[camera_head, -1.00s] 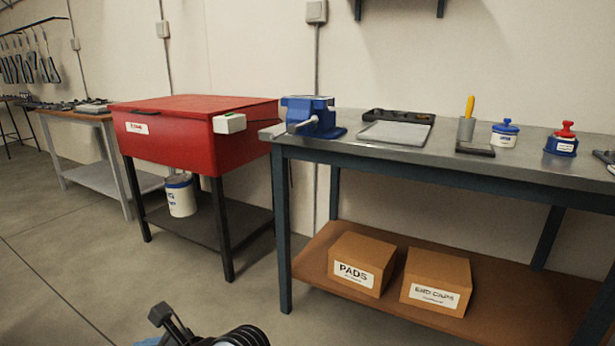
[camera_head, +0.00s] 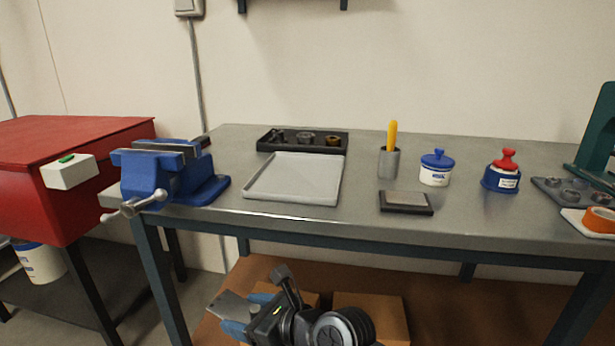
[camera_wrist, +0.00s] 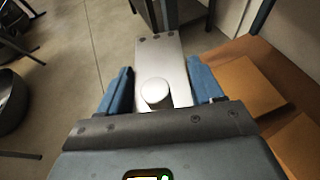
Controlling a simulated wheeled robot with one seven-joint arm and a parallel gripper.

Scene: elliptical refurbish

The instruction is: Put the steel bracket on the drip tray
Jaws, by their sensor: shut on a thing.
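The steel bracket (camera_wrist: 166,62) is a flat grey metal plate with small holes at its far end and a round pale knob or boss near my jaws. My gripper (camera_wrist: 160,92) is shut on it, with the blue fingers on either side. In the head view my gripper (camera_head: 236,325) is low in front of the bench, below its top, with the bracket (camera_head: 232,307) sticking out to the left. The drip tray (camera_head: 296,178) is a light grey, shallow rectangular tray on the bench top, and it looks empty.
A blue vise (camera_head: 160,180) stands left of the tray, and a black parts tray (camera_head: 303,140) lies behind it. A dark flat block (camera_head: 406,202), a grey cup (camera_head: 389,163) and small pots are to the right. The bench front edge (camera_head: 400,240) is above my gripper.

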